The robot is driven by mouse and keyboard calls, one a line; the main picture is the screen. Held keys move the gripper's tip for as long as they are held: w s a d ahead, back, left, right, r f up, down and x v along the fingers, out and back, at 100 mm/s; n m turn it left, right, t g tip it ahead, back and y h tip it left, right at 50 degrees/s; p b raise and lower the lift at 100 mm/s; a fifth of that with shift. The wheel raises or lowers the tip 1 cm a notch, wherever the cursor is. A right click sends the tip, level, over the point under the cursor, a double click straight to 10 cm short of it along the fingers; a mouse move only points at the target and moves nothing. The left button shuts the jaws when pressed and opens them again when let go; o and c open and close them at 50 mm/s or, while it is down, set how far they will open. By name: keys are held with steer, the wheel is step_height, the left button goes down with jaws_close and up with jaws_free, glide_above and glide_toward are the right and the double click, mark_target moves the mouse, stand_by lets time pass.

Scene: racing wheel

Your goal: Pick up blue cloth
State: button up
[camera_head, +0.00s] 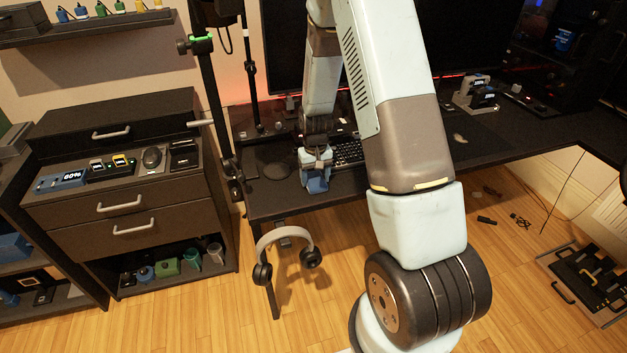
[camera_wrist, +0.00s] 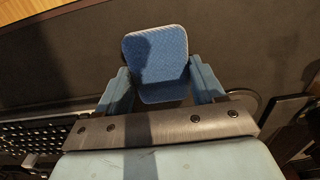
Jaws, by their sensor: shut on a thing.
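The blue cloth (camera_wrist: 155,62) shows in the wrist view as a folded, ribbed square with rounded corners. My gripper (camera_wrist: 160,88) is shut on it, with one finger at its left side and one at its right. The dark desk surface lies behind the cloth; I cannot tell whether the two touch. In the head view, the blue cloth (camera_head: 318,185) is small at the end of my gripper (camera_head: 316,168), over the front left part of the black desk (camera_head: 400,176).
A keyboard (camera_head: 349,154) and a dark round item (camera_head: 275,171) lie beside my gripper. Monitors stand behind. Headphones (camera_head: 284,244) hang below the desk's front edge. A drawer cabinet (camera_head: 128,222) stands at the left. A black case (camera_head: 590,275) lies on the floor at right.

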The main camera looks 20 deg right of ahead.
step_height(320, 180, up, 3)
steer(key=shift+f, duration=0.15)
steer(key=s+a+r, duration=0.2)
steer(key=s+r, duration=0.3)
steer(key=s, duration=0.1)
steer(key=s+a+r, duration=0.2)
steer(key=s+r, duration=0.3)
steer(key=s, duration=0.2)
steer(key=shift+s+a+r, duration=0.15)
steer(key=shift+a, duration=0.15)
steer(key=o, duration=0.5)
steer(key=c, duration=0.3)
